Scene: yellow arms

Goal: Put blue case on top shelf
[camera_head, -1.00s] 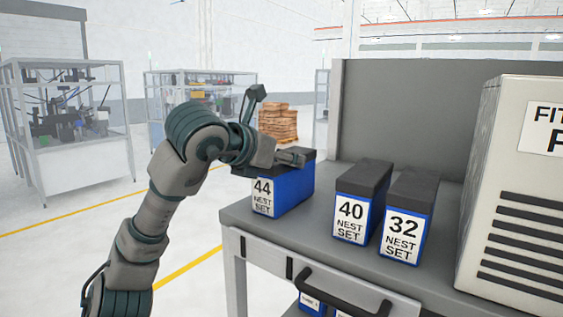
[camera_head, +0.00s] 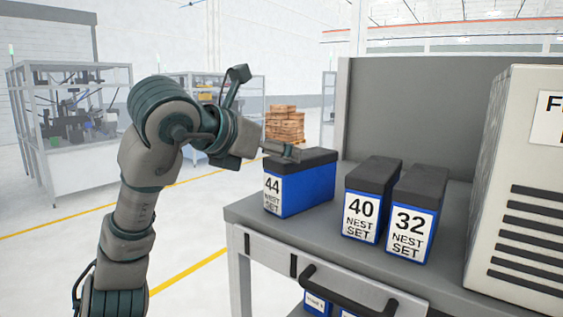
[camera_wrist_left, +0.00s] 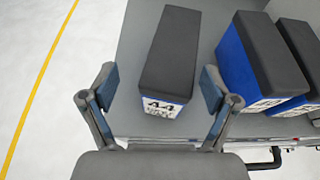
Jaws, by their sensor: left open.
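A blue case with a dark lid and a label reading 44 NEST SET (camera_head: 305,190) stands on the grey top shelf (camera_head: 270,220) near its left end. It also shows in the left wrist view (camera_wrist_left: 172,60), between the open fingers. My left gripper (camera_head: 275,152) is at the near left of this case, partly hidden by its own wrist; in the left wrist view its fingers (camera_wrist_left: 158,100) are apart and hold nothing. Two more blue cases, labelled 40 (camera_head: 370,200) and 32 (camera_head: 412,215), stand to the right on the same surface. My right gripper is not in view.
A large beige box with dark slots (camera_head: 525,190) stands at the right of the shelf. A dark handle (camera_head: 350,295) sticks out at the front. More blue cases (camera_head: 318,303) show on a lower level.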

